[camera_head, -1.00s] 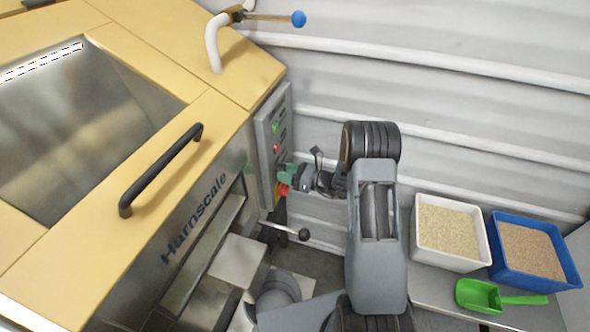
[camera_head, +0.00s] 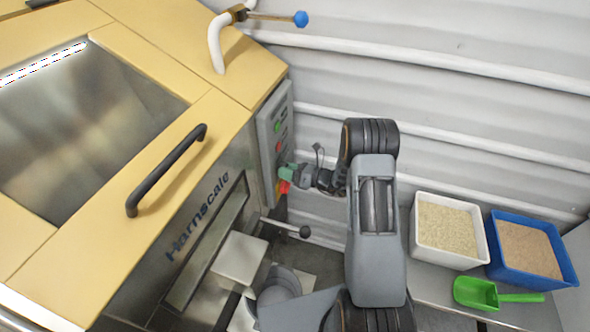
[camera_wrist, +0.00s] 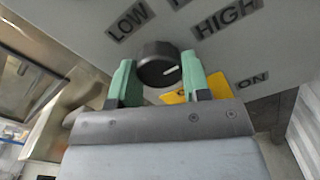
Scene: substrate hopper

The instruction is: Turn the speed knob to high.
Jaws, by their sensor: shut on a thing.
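The black round speed knob (camera_wrist: 157,62) sits on the grey control panel in the wrist view. Its white pointer mark faces right and slightly up in that view. The LOW label (camera_wrist: 130,20) is up and left of the knob, and the HIGH label (camera_wrist: 228,16) is up and right. A label between them is cut off by the top edge. My gripper (camera_wrist: 159,82), with green fingertips, is shut on the knob, one finger on each side. In the head view my gripper (camera_head: 288,173) is at the panel, and the knob is hidden there.
The control panel (camera_head: 268,133) carries a green and a red button. A black ball-ended lever (camera_head: 304,232) sticks out below my gripper. The hopper's black handle (camera_head: 168,168) is to the left. A white tub (camera_head: 415,238), blue tub (camera_head: 497,262) and green scoop (camera_head: 475,293) are at right.

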